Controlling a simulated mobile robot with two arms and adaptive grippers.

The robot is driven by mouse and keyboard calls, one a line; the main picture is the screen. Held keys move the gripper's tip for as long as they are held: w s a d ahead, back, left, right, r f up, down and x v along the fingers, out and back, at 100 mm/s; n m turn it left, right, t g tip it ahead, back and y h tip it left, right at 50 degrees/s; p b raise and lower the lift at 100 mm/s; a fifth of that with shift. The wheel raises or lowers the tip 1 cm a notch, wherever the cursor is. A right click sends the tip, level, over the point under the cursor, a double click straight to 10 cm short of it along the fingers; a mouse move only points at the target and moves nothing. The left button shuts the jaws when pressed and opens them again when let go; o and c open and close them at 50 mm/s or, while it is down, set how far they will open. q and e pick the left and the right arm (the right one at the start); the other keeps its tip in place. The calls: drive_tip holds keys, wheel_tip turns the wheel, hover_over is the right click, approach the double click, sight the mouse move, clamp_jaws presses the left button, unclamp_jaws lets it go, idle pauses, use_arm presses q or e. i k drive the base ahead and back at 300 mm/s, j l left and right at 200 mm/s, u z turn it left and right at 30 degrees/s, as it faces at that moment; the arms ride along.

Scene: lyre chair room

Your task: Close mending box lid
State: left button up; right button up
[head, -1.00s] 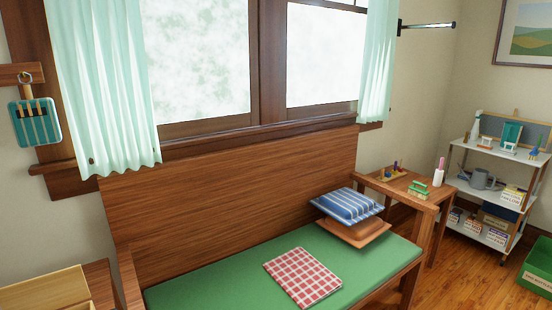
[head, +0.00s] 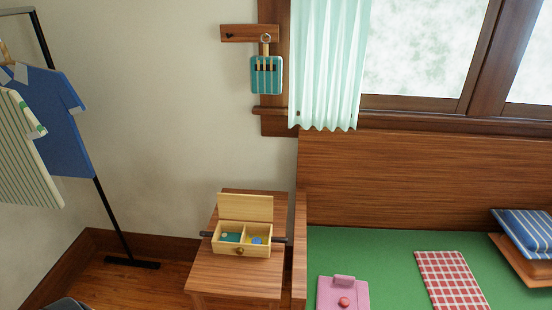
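The mending box (head: 240,251) is a pale wooden box on a small wooden side table (head: 232,288) left of the bench. Its lid (head: 245,208) stands open, upright at the back. Two compartments show inside, with a green thing in the left one and yellow and blue things in the right one. A round knob is on the front. Short dark bars stick out at its left and right sides. Neither of my grippers is in view.
The bench with a green seat (head: 390,253) stands right of the table, holding a pink item (head: 342,292), a checked cloth (head: 452,280) and a striped cushion (head: 527,233). A clothes rack (head: 107,215) stands at left. A dark shape shows at the bottom left edge.

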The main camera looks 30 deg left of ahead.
sight(233, 206)
drive_tip(key=u, duration=1.3)
drive_tip(key=i+l+u, duration=0.15)
drive_tip(key=l+u, duration=0.65)
drive_tip(key=i+l, duration=0.05)
drive_tip(key=l, duration=0.05)
